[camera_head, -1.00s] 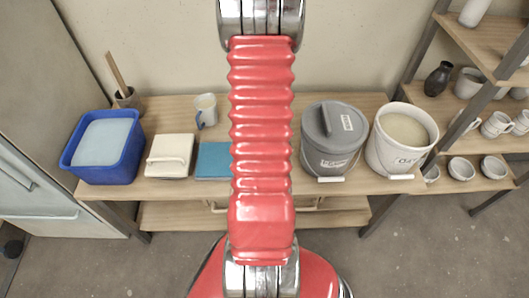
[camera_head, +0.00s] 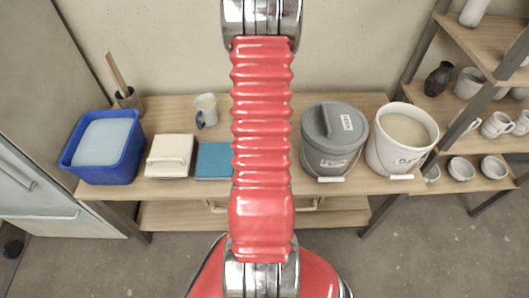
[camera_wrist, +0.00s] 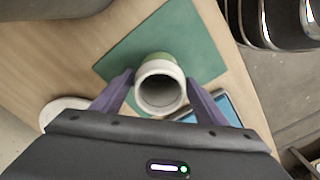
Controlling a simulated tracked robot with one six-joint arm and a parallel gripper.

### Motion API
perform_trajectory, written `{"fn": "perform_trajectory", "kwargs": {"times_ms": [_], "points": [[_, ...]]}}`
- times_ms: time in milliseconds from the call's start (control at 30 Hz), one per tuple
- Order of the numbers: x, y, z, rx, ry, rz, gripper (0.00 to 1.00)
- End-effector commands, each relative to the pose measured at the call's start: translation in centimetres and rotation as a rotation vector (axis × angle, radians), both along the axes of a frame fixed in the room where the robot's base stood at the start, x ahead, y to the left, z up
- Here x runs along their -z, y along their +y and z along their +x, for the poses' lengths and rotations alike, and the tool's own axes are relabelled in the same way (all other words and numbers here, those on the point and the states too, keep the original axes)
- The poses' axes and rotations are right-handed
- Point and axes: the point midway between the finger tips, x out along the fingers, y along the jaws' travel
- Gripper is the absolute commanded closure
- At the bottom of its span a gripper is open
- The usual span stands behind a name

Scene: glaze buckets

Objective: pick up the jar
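In the wrist view the jar (camera_wrist: 160,88) stands on a green mat (camera_wrist: 203,62), seen from above into its open mouth. It has a pale rim, a dark inside and a greenish body. My gripper (camera_wrist: 160,92) is open, with one purple-grey finger to each side of the jar. A gap shows at the right finger; whether the left finger touches cannot be told. In the head view my red arm hides the jar, the green mat and the gripper.
A grey lidded bucket (camera_head: 330,158) and a white glaze bucket (camera_head: 386,160) stand right of my arm. A blue tub (camera_head: 103,165), a white lidded box (camera_head: 169,168), a blue tile (camera_head: 214,163) and a mug (camera_head: 206,108) stand to the left. Shelves with pottery are at right.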

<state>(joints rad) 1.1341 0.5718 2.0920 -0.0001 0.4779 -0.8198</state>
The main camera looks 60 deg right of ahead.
Motion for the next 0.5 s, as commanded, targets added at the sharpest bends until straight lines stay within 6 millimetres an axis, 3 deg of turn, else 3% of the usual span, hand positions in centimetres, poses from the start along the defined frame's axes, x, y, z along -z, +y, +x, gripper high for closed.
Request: {"fn": "perform_trajectory", "kwargs": {"times_ms": [500], "points": [[0.00,0.01,0.00,0.000,0.000,0.000,0.70]]}}
